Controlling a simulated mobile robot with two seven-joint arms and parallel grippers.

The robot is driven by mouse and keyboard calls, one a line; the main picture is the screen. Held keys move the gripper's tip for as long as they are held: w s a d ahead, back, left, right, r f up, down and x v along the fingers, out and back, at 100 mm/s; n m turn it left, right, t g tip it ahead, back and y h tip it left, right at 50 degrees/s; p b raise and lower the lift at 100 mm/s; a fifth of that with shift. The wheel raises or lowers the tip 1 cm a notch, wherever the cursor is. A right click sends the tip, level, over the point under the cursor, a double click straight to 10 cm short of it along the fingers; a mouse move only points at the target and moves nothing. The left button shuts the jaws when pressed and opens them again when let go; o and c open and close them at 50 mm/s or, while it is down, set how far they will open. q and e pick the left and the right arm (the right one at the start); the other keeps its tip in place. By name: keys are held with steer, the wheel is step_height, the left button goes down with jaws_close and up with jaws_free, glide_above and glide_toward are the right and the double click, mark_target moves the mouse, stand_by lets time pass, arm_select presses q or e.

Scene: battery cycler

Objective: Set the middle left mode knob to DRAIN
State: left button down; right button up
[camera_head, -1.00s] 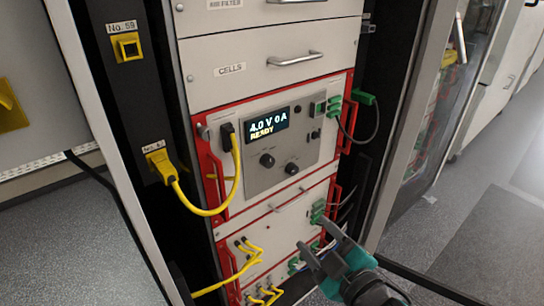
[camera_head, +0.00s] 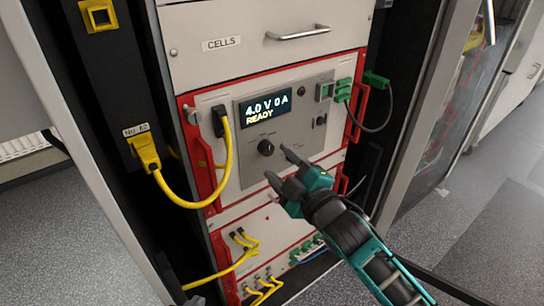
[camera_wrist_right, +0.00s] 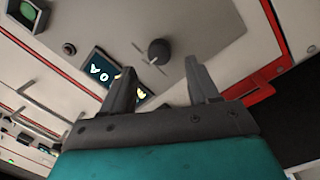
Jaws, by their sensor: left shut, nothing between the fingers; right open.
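The mode knob (camera_head: 265,147), dark and round, is on the grey plate just below the lit display (camera_head: 266,108). Its labels are too small to read. My right gripper (camera_head: 278,165) is open before the plate, to the lower right of the knob in the head view. A second dark knob is hidden behind it. In the right wrist view a dark knob (camera_wrist_right: 158,50) shows beyond the open fingertips (camera_wrist_right: 160,66), roughly midway between them. It looks like the one nearest the display. No contact with the fingers is visible. My left gripper is not in view.
A yellow cable (camera_head: 225,180) loops left of the plate. Green connectors (camera_head: 343,90) and a dark cable are at its right. Red handles (camera_head: 202,165) stick out at both sides. The CELLS drawer (camera_head: 240,62) is above; more yellow cables (camera_head: 248,245) are below.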

mark_target(269, 151)
steer(key=shift+x, duration=2.2)
steer(key=c, duration=1)
